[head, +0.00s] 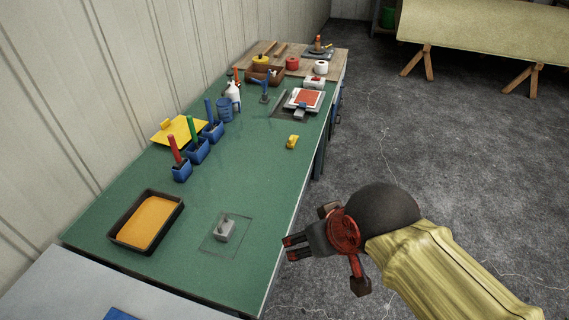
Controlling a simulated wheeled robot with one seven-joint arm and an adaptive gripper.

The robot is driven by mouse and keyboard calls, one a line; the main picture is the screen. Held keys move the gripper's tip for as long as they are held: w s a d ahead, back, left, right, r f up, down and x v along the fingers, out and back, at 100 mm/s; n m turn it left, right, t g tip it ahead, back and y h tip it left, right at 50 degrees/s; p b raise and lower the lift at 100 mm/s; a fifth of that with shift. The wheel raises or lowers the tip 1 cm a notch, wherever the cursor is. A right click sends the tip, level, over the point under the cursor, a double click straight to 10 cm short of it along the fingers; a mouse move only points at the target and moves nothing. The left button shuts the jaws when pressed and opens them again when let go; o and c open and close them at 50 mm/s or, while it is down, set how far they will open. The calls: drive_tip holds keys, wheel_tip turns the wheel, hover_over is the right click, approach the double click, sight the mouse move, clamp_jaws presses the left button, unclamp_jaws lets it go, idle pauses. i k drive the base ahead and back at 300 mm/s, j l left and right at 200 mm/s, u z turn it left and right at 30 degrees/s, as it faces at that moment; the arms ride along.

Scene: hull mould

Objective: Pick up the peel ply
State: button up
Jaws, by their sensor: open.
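I cannot tell for certain which thing is the peel ply. Candidates on the green-topped bench (250,165) are a flat red-and-white item (306,98) towards the far right edge, and a red roll (292,63) and a white roll (321,67) on the wooden board behind it. My gripper (287,248) is open, its two dark fingers pointing left beside the bench's near right edge. Nothing shows between the fingers. It is well apart from all these candidates.
A black tray with orange contents (116,236) and a grey block on a clear plate (223,230) are near. Blue holders with coloured handles (197,152) line the wall side. A small yellow item (292,142) lies mid-bench. The floor at right (440,150) is clear.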

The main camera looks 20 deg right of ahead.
sight(305, 98)
drive_tip(key=i+l, duration=2.4)
